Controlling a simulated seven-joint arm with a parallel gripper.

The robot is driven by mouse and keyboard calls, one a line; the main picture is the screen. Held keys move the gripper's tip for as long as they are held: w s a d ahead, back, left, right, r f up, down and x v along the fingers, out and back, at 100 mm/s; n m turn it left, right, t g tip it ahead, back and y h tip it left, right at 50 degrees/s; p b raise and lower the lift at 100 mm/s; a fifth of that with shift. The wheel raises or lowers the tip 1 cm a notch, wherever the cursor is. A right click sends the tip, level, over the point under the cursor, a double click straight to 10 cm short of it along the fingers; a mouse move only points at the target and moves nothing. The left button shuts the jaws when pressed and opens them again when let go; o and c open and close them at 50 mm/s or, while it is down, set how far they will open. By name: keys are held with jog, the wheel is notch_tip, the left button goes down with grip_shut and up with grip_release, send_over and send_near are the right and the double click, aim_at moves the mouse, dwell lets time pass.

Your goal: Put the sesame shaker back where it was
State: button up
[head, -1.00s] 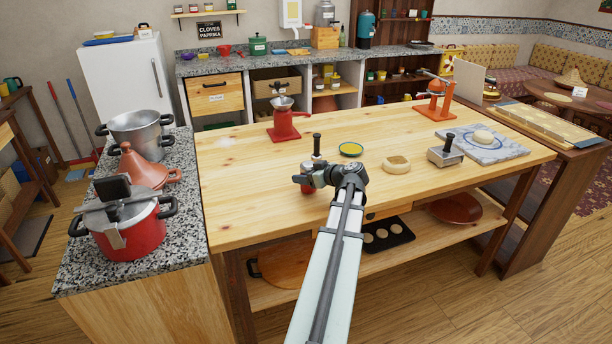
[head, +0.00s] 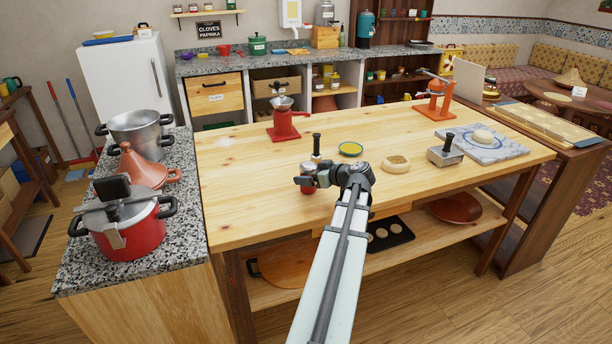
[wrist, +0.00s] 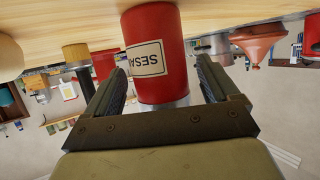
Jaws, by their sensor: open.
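The sesame shaker (wrist: 155,50) is a red cylinder with a pale label reading "SESA" and a silver metal end. In the wrist view, which looks upside down, it stands upright on the wooden table. My gripper (wrist: 160,80) is open, with one dark finger on each side of the shaker and visible gaps between. In the head view my gripper (head: 306,183) is low over the table's front left part, and a bit of the red shaker (head: 308,168) shows beside it. The rest of the shaker is hidden there by the gripper.
A black-knobbed stamp (head: 316,148) stands just behind the gripper. The table's left part (head: 235,190) is clear.

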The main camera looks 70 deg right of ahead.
jog(key=v, duration=0.9)
jog(key=shift+s, duration=0.35)
jog(key=shift+a+r, duration=0.15)
jog(key=shift+r, duration=0.05)
